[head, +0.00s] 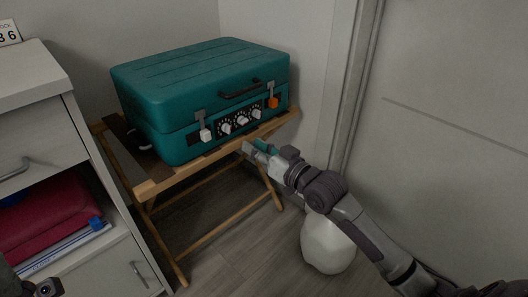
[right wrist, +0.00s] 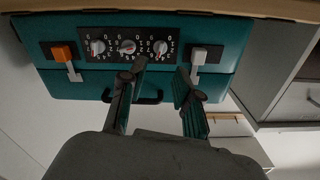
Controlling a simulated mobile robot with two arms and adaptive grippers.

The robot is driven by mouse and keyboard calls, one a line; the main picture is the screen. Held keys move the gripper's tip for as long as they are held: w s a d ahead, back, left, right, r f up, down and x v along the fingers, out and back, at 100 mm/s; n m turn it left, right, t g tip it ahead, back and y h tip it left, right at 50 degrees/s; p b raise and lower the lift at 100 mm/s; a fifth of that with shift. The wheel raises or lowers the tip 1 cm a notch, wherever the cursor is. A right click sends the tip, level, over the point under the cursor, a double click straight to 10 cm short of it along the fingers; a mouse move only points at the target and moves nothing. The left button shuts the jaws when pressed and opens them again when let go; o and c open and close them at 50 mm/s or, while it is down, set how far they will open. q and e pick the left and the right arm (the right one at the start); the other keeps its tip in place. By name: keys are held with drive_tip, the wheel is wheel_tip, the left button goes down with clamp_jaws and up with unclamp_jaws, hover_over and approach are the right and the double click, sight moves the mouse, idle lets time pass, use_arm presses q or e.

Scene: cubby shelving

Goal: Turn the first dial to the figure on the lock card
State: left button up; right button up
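The teal case (head: 200,90) stands shut on a wooden folding stand. Its front has three white dials on a black numbered panel. The first dial (head: 226,128) is beside the white latch (head: 205,135); the orange latch (head: 273,102) is at the other end. The lock card (head: 8,33) is cut off at the picture's edge; "3 6" shows. My right gripper (head: 252,150) is open and empty, just in front of and below the panel. The right wrist view is upside down; there the open fingers (right wrist: 161,72) point toward the first dial (right wrist: 160,47), apart from it.
The wooden stand (head: 150,188) has its rail under the case front, close to my right gripper. A white cabinet (head: 32,75) with an open shelf holding red cloth is at left. A white rounded object (head: 327,245) is below my right arm. Floor shows between.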

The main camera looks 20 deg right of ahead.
drive_tip(key=shift+v, duration=1.6)
